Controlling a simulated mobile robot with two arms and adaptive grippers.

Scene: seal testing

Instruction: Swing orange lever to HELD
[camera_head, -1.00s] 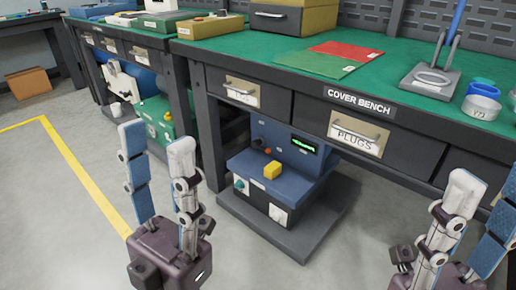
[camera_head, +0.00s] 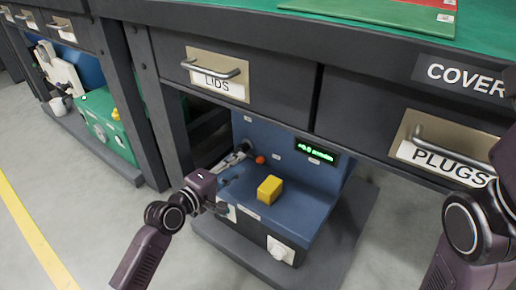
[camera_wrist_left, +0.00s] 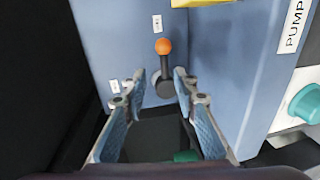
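The orange lever is a dark stalk with an orange ball tip (camera_head: 260,160) on the upright face of a blue machine under the bench. In the left wrist view the orange ball (camera_wrist_left: 163,47) points up, with its dark stalk and round pivot below. My left gripper (camera_head: 240,155) reaches in from the left, just left of the ball. In the wrist view its fingers (camera_wrist_left: 153,82) are spread, one on each side of the stalk, apart from it. Small white labels sit near the lever; their text is unreadable. My right gripper is out of view; only its arm shows.
The blue machine (camera_head: 315,205) carries a yellow block (camera_head: 270,190) and a green lit display (camera_head: 317,152). The bench drawers LIDS (camera_head: 215,78) and PLUGS (camera_head: 440,150) overhang it. A bench leg (camera_head: 160,110) stands left. A teal knob (camera_wrist_left: 305,103) shows beside PUMP lettering.

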